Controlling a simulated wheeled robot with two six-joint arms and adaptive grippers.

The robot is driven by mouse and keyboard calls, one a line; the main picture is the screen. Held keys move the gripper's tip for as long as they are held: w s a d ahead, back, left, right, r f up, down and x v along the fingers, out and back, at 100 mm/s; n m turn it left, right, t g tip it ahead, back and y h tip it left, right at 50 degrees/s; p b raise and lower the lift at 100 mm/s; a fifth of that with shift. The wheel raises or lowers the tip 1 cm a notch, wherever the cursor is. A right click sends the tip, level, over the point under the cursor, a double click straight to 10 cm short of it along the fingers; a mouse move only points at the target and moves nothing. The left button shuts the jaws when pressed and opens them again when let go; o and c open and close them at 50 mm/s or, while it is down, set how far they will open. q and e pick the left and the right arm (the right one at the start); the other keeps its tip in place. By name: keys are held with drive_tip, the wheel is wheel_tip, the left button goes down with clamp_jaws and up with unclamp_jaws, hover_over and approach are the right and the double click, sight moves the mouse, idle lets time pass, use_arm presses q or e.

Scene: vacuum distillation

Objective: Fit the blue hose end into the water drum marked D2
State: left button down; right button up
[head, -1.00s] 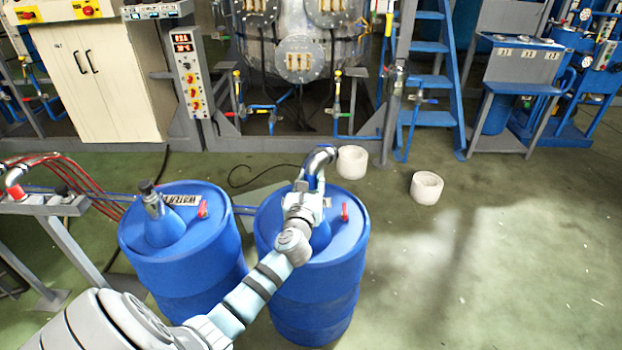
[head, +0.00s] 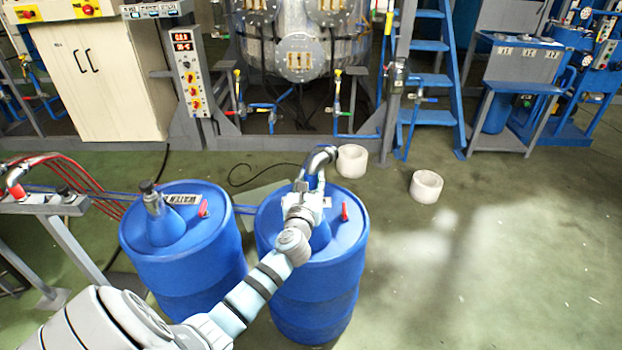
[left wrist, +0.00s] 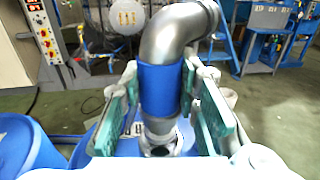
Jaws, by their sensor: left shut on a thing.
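The blue hose end, a metal elbow (left wrist: 175,32) with a blue band (left wrist: 160,90), is upright between the fingers of my left gripper (left wrist: 160,115). The gripper is shut on it. Its lower end is over the opening of the right blue drum (head: 315,285), and the wrist view shows it at a metal collar (left wrist: 160,145). I cannot tell whether it is seated or just above. In the head view the elbow (head: 321,158) shows above my gripper (head: 308,190). The drum's label is mostly hidden by my arm. My right gripper is not in view.
A second blue drum (head: 180,260) with a capped blue cone (head: 164,225) and a red tap stands to the left. Two white cups (head: 351,161) (head: 426,187) are on the floor behind. A grey stand with red hoses (head: 50,205) is at far left. The floor at right is clear.

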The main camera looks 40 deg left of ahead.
sight(311, 190)
use_arm(q)
drive_tip(key=shift+f, duration=0.3)
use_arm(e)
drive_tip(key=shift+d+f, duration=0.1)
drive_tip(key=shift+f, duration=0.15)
use_arm(q)
drive_tip(key=shift+f+b, duration=0.4)
drive_tip(key=shift+b, duration=0.2)
drive_tip(key=shift+f, duration=0.1)
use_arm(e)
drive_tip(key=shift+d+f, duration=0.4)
use_arm(q)
drive_tip(key=shift+f+b, duration=0.3)
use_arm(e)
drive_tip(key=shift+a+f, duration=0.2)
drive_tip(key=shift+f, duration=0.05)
use_arm(q)
drive_tip(key=shift+f+b, duration=0.35)
drive_tip(key=shift+f, duration=0.05)
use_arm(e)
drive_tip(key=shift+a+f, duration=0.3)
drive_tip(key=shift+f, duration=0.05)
use_arm(q)
drive_tip(key=shift+f, duration=0.35)
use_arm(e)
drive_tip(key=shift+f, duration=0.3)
use_arm(q)
drive_tip(key=shift+b, duration=0.35)
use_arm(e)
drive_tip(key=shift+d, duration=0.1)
